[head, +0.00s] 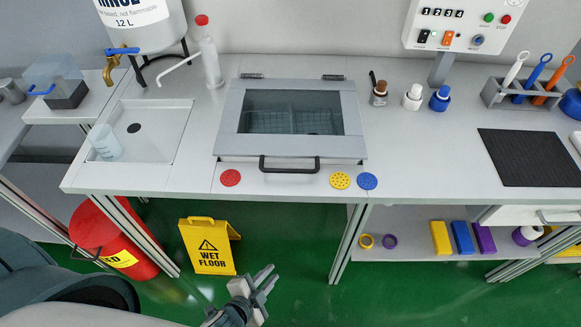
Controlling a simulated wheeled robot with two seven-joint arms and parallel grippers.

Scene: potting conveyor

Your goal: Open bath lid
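The bath lid (228,128) is a grey frame with a dark see-through window, set in the middle of the bench. It lies shut, with two hinges along its back edge. A black bar handle (290,171) sits at its front edge. A wire rack shows dimly through the window. My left gripper (269,278) is below and in front of the bench edge, over the floor, apart from the handle. Its fingers look spread, with nothing between them. My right gripper is not in view.
A red disc (230,178), a yellow disc (340,180) and a blue disc (367,181) lie along the bench front. A sink (165,115) is left of the bath. Small bottles (413,97) stand to the right. A wet floor sign (207,247) stands below.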

